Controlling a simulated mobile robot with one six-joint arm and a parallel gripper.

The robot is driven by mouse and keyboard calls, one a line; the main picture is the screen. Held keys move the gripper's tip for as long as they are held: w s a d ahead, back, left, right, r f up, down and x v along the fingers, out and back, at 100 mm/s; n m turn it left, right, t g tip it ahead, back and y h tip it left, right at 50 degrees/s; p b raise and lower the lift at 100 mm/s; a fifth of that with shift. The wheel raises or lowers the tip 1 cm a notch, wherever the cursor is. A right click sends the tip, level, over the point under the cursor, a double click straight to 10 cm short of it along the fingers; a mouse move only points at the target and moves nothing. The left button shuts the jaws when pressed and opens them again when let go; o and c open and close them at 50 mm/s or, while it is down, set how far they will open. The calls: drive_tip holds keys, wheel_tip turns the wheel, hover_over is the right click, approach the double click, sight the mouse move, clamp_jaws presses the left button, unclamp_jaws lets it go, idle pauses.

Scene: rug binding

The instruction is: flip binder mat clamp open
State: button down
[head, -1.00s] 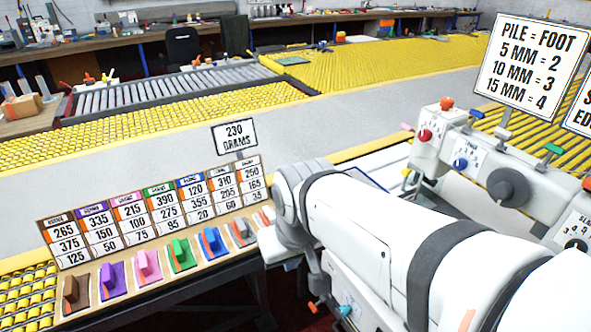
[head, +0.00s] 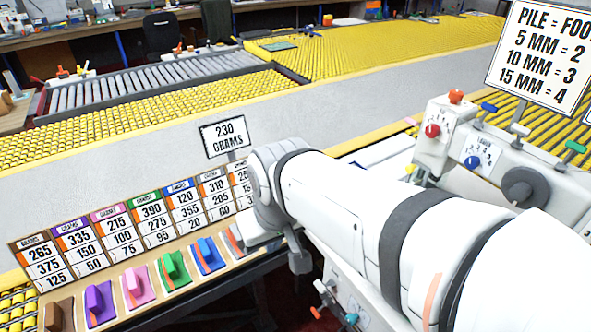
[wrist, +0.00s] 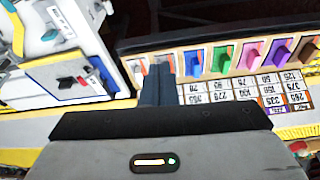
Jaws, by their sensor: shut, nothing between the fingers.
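My gripper (wrist: 158,72) shows in the wrist view with its two dark fingers together and empty. Its tips lie over the end of the rack of coloured blocks, near the grey block. In the head view my arm hides the fingers. The white binding machine (head: 435,135) stands right of my arm, with a red knob (head: 432,131) and a blue knob (head: 472,162). In the wrist view, a pale plate with a blue border (wrist: 50,72) lies left of the fingers, bearing a small dark and red piece (wrist: 72,81). I cannot tell whether this is the mat clamp or whether it is open.
A rack of number cards (head: 150,230) with coloured blocks, including a purple block (head: 97,303) and a green block (head: 174,268), runs left of my arm. A "230 GRAMS" sign (head: 223,135) stands behind it. A yellow roller table (head: 350,48) lies farther back.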

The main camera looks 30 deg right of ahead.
drive_tip(key=w+f+m+y+b, duration=0.3)
drive_tip(key=f+m+y+b, duration=0.3)
drive_tip(key=f, duration=0.4)
drive_tip(key=w+d+f+m+t+y+b, duration=0.1)
drive_tip(key=w+d+f+m+t+b, duration=0.35)
drive_tip(key=w+m+b, duration=0.35)
drive_tip(key=d+f+m+t+h+b, duration=0.1)
drive_tip(key=d+f+m+t+h, duration=0.1)
drive_tip(key=d+m, duration=0.3)
drive_tip(key=d+f+m+t+h+b, duration=0.2)
drive_tip(key=d+f+m+h, duration=0.1)
drive_tip(key=d, duration=0.8)
drive_tip(key=d+f+m+t+h+b, duration=0.1)
drive_tip(key=d+f+m+t+h, duration=0.1)
drive_tip(key=d+m, duration=0.5)
drive_tip(key=shift+s+d+f+t+h, duration=0.2)
drive_tip(key=shift+d+t+h, duration=0.1)
drive_tip(key=shift+d+h, duration=0.2)
drive_tip(key=shift+s+d+f+t+h, duration=0.1)
drive_tip(key=shift+s+d+t+h, duration=0.15)
drive_tip(key=shift+d+h, duration=0.25)
drive_tip(key=shift+a+r, duration=0.1)
drive_tip(key=shift+w, duration=0.1)
drive_tip(key=x, duration=1)
